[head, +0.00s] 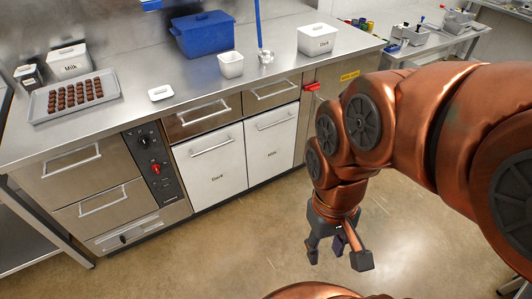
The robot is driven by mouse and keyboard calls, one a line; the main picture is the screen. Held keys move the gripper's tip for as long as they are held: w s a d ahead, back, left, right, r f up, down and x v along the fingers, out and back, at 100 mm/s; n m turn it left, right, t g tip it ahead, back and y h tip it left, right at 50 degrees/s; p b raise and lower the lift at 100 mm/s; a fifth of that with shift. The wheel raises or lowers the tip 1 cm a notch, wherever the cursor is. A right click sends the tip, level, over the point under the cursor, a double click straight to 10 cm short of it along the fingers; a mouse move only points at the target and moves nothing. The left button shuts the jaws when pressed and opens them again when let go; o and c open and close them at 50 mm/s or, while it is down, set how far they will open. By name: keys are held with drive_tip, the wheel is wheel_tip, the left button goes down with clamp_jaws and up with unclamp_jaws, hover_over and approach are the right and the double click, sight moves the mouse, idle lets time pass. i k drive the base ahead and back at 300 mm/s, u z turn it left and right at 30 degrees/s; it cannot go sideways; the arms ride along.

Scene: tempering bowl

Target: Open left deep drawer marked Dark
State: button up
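The white deep drawer marked Dark (211,167) is in the lower cabinet, left of a matching white drawer marked Milk (272,143). It looks closed, its front in line with its neighbour. Its bar handle (211,148) runs across the upper front. My gripper (338,260) hangs fingers down over the floor, to the right of and nearer than the drawers. Its fingers are spread apart and nothing shows between them. It is well apart from the Dark handle.
Shallow steel drawers (202,117) sit above the white drawers. The counter (150,110) holds a chocolate tray (106,77), a blue box (205,38) and white tubs. The floor (240,235) before the drawers is clear.

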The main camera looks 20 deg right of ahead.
sight(211, 165)
drive_tip(key=u, duration=1.55)
drive_tip(key=i, duration=0.9)
drive_tip(key=z, duration=0.9)
